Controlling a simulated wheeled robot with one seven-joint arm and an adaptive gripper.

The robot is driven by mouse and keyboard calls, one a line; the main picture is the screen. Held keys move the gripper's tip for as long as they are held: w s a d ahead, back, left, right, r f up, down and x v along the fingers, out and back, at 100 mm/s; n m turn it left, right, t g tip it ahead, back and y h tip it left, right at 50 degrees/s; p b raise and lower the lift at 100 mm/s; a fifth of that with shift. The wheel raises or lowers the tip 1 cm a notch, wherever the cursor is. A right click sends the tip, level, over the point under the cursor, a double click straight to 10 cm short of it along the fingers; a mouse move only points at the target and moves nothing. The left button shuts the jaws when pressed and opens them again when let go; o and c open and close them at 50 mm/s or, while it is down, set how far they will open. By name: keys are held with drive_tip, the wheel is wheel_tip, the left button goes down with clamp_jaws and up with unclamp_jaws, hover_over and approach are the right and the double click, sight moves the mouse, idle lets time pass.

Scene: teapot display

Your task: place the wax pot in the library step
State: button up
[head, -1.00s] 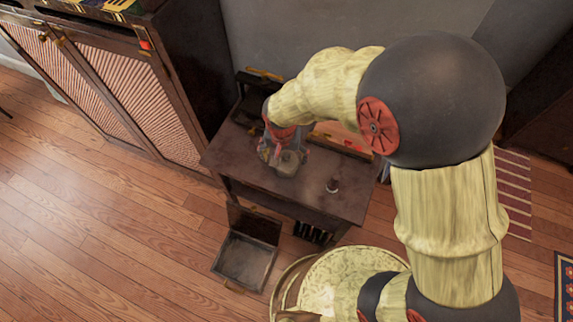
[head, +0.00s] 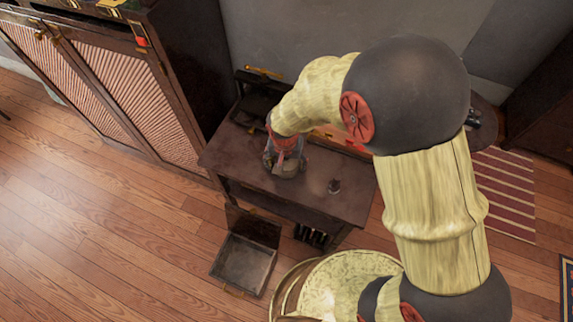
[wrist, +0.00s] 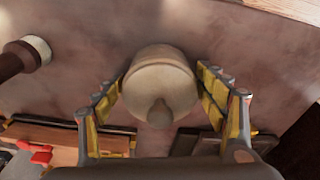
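A small beige lidded pot with a round knob, likely the wax pot (wrist: 160,80), stands on the dark side table (head: 240,160). In the wrist view it sits centred between the two fingers of my gripper (wrist: 160,88). The fingers are spread wide, one on each side and very near its wall; firm contact cannot be made out. In the head view my gripper (head: 286,162) points down over the table and partly hides the pot. An open dark box (head: 243,262) with a raised back panel stands on the floor before the table; whether it is the library step is unclear.
Dark frames or boxes (head: 258,98) line the table's back. A tall cabinet (head: 120,80) stands left. The floor at left is clear.

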drive_tip(key=c, duration=1.5)
